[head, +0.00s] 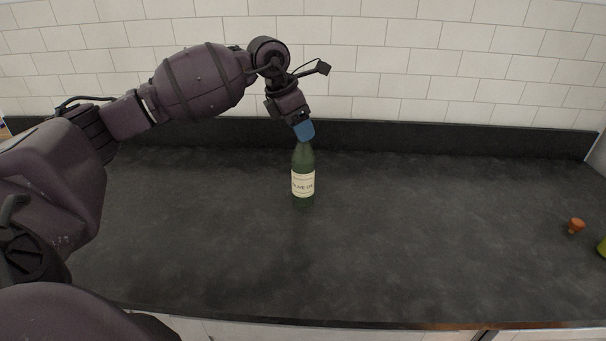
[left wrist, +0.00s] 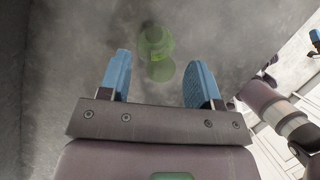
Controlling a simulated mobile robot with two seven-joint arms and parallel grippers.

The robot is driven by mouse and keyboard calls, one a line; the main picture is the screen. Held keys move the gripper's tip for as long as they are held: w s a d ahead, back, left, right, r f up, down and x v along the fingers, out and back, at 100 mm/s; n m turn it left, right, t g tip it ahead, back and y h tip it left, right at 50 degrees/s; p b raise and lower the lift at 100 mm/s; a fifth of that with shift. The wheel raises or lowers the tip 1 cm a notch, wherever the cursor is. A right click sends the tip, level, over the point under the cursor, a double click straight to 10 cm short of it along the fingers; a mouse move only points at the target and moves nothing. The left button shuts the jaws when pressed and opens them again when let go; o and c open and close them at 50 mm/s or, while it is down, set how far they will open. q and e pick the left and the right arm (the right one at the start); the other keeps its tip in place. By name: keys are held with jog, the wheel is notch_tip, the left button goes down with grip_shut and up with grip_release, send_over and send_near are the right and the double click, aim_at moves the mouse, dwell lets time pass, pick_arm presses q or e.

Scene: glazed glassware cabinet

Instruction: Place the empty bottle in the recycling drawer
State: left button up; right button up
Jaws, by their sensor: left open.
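The bottle (head: 303,184) is dark green glass with a cream label that seems to read olive oil. It stands upright on the dark counter in the head view. My left gripper (head: 304,130) is at the bottle's top, fingers pointing down. In the left wrist view the open left gripper (left wrist: 159,62) shows two blue fingers apart, with the green bottle (left wrist: 155,42) seen from above between and beyond their tips. I cannot tell whether they touch it. A blue fingertip, apparently of my right gripper (left wrist: 315,40), shows at that view's right edge. No recycling drawer is recognisable.
The dark counter (head: 420,240) is mostly clear around the bottle. A small orange-brown stopper-like object (head: 576,225) lies at the right, near a yellow-green object (head: 602,248) cut off by the edge. A tiled wall (head: 440,60) rises behind. White cabinet fronts show below.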

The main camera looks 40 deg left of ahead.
pick_arm(q)
jog(key=shift+x, duration=1.1)
jog(key=shift+c, duration=0.3)
grip_shut()
jog(key=shift+r, duration=0.1)
jog(key=shift+r, duration=0.1)
